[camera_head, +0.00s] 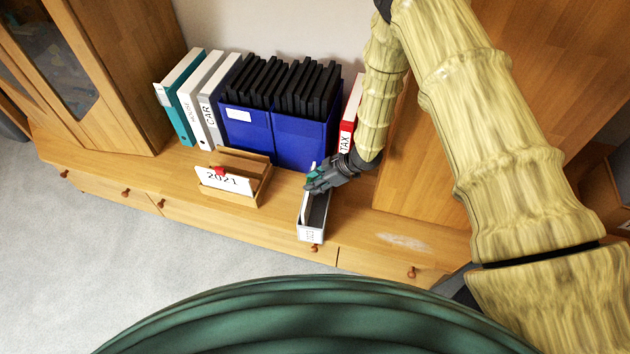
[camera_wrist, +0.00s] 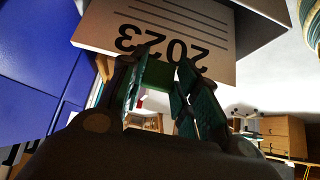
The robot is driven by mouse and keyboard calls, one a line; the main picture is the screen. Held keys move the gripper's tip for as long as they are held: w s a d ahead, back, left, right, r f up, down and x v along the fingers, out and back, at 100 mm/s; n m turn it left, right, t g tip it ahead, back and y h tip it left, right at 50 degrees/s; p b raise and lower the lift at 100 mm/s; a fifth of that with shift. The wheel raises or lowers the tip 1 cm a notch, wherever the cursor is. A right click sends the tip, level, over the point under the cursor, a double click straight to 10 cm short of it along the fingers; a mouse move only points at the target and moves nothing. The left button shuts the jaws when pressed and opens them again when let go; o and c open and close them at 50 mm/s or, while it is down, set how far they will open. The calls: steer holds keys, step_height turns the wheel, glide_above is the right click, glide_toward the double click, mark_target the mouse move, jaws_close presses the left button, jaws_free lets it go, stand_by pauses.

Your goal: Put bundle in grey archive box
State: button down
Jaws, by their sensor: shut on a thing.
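My gripper (camera_head: 316,183) is shut on the green clip (camera_wrist: 158,75) of a white paper bundle (camera_wrist: 150,40) marked 2023, which appears upside down in the wrist view. In the head view a thin white edge of the bundle (camera_head: 306,207) shows below my gripper, at the left side of the narrow grey archive box (camera_head: 312,237). The bundle seems to stand at least partly inside the box; how deep it sits I cannot tell. My gripper is over the box's back end and hides part of the opening.
A brown box (camera_head: 262,190) with a 2021 bundle (camera_head: 226,182) and red clip stands to the left. Behind are blue boxes (camera_head: 300,143) of black folders, binders (camera_head: 178,110) and a red TAX binder (camera_head: 347,128). The cabinet top (camera_head: 400,228) is clear at right.

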steer(key=shift+f+b, duration=0.3)
steer(key=shift+f, duration=0.45)
steer(key=shift+h+p, duration=0.4)
steer(key=shift+p, duration=0.1)
stand_by(0.7)
steer(key=c, duration=0.5)
jaws_free()
step_height(320, 180, up, 8)
steer(key=p, duration=0.6)
stand_by(0.5)
steer(key=shift+s, duration=0.1)
stand_by(0.3)
